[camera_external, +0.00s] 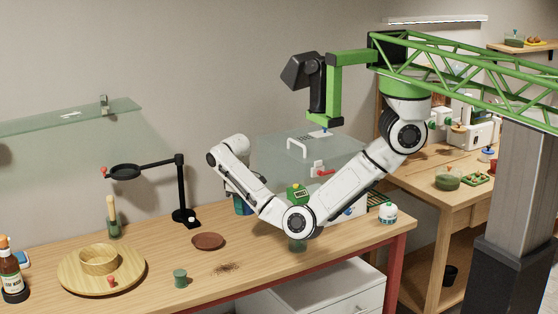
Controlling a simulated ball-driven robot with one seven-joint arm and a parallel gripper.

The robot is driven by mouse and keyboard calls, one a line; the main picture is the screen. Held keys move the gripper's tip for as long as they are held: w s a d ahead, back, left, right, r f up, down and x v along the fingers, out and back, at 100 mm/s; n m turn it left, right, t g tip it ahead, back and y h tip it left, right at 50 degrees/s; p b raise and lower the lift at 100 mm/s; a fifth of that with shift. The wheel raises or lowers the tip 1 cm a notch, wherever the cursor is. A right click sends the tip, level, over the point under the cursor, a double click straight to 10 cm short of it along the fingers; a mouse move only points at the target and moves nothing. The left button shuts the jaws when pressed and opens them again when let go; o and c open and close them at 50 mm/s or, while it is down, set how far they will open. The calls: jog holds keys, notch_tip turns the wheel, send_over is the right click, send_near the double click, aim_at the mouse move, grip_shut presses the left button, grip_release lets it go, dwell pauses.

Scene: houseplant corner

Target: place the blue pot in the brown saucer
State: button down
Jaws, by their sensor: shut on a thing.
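The brown saucer (208,242) lies flat and empty on the wooden bench, left of my arm. My gripper (236,190) hangs below my wrist, to the right of and beyond the saucer, mostly hidden by my forearm. It is shut on the blue pot (241,208), of which only a small dark blue part shows beside the forearm. The pot is apart from the saucer. Whether its bottom touches the bench is hard to tell.
A black stand with a round holder (181,190) rises behind the saucer. A small green pot (180,279) and spilled soil (226,268) lie in front. A round wooden tray (72,282) with a bowl is at left. A translucent box (275,155) stands behind my arm.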

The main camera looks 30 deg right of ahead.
jog(key=s+a+r+n+p, duration=0.3)
jog(key=s+r+n+p, duration=0.15)
jog(key=s, duration=0.35)
jog(key=b, duration=0.9)
send_near(208, 242)
jog(key=s, duration=0.1)
jog(key=s+d, duration=0.2)
jog(key=shift+s+f+n+t, duration=0.1)
jog(key=shift+f+n+t, duration=0.15)
jog(key=shift+n+t, duration=0.1)
jog(key=shift+f+p, duration=0.65)
jog(key=shift+f, duration=1)
jog(key=shift+f, duration=0.4)
jog(key=c, duration=1.2)
grip_release()
